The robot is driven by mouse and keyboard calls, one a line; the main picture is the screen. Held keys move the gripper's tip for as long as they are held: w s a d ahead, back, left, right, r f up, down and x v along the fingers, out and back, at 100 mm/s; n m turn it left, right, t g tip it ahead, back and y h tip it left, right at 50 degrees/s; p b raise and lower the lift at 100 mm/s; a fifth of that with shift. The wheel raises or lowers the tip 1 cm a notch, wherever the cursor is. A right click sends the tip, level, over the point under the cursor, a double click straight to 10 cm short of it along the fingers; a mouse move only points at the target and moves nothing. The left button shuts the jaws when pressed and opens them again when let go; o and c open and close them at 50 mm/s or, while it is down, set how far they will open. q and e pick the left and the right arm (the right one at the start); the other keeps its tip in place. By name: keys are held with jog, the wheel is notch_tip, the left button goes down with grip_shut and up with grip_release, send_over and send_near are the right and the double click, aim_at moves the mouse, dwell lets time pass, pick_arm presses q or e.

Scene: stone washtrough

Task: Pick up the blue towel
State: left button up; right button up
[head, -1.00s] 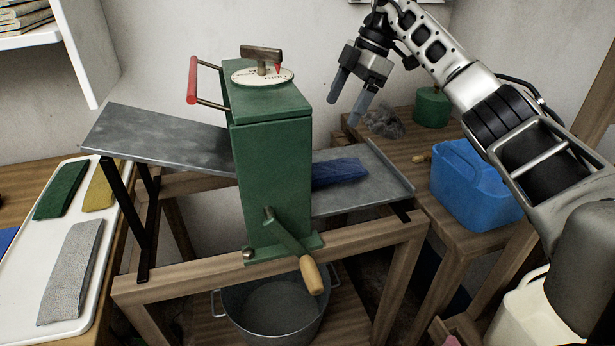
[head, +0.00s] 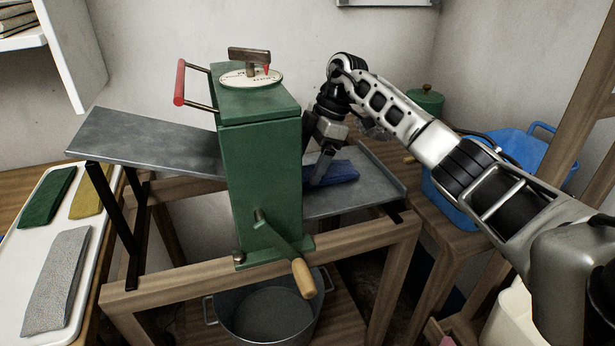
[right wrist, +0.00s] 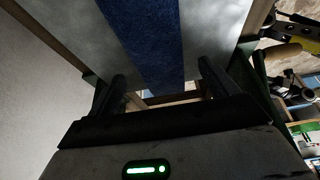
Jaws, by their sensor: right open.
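The blue towel (head: 340,172) lies folded on the grey metal tray (head: 362,196) on the right side of the green wringer (head: 262,165). In the right wrist view the towel (right wrist: 146,40) is a blue strip running between my fingers' lines. My right gripper (head: 318,172) is open and low over the towel's left part, close to the wringer. In the right wrist view its two fingers (right wrist: 160,80) stand apart, one on each side of the towel. I cannot tell whether they touch it. My left gripper is not in view.
The green wringer with its crank handle (head: 304,278) stands directly left of the towel. A metal pot (head: 268,318) is below. A white tray (head: 82,268) with green, yellow and grey cloths is at left. A blue tub (head: 520,150) stands at right, behind my right arm.

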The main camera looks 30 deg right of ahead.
jog(key=x, duration=0.2)
jog(key=shift+a+f, duration=0.15)
jog(key=shift+f, duration=0.05)
jog(key=c, duration=1.2)
jog(key=shift+c, duration=0.6)
jog(key=shift+r, duration=0.15)
